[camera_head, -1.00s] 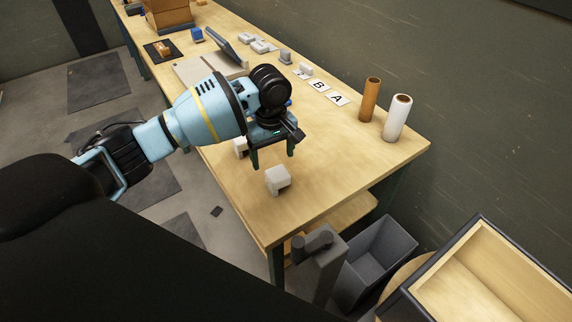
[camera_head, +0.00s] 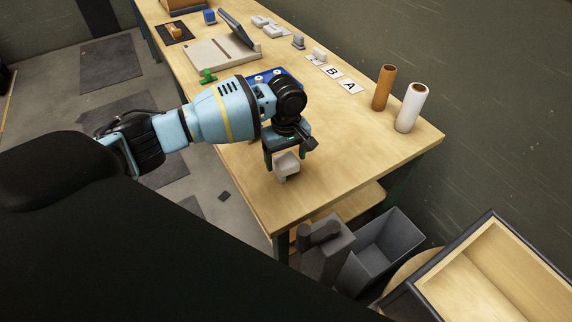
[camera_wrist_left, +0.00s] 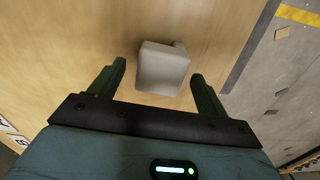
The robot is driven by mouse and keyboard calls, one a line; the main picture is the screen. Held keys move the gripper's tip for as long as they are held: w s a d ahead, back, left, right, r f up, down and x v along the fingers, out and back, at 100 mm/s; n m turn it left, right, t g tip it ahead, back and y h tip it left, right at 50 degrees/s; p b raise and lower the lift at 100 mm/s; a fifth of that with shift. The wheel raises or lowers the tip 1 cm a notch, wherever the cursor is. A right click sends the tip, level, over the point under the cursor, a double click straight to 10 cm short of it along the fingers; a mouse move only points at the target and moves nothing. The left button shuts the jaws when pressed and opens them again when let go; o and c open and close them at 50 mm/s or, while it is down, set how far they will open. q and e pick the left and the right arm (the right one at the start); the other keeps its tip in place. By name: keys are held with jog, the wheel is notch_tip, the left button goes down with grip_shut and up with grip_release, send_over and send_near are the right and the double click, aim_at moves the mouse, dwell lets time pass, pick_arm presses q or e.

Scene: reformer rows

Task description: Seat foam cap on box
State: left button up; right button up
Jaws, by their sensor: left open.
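A pale grey-white block, which looks like the foam cap (camera_head: 287,168), sits near the front edge of the wooden table. My left gripper (camera_head: 285,158) is over it, pointing down, with its fingers apart. In the left wrist view the cap (camera_wrist_left: 162,66) lies between the two fingertips of the left gripper (camera_wrist_left: 158,70), with a visible gap on each side. The gripper is open and holds nothing. I cannot tell for sure which object is the box; a brown box (camera_head: 184,5) shows partly at the far end. My right gripper is not in view.
An orange tube (camera_head: 383,88) and a white tube (camera_head: 411,108) stand at the table's right. Cards A (camera_head: 350,86) and B (camera_head: 332,72) lie nearby. A blue tray (camera_head: 262,76) is partly behind my arm. The tabletop right of the gripper is clear. A grey bin (camera_head: 385,245) stands below.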

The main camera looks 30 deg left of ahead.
pick_arm(q)
jog(key=shift+f, duration=0.65)
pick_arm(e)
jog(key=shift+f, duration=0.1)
pick_arm(q)
jog(key=c, duration=1)
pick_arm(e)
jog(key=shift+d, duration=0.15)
pick_arm(q)
jog(key=shift+r, duration=0.1)
jog(key=shift+c, duration=0.2)
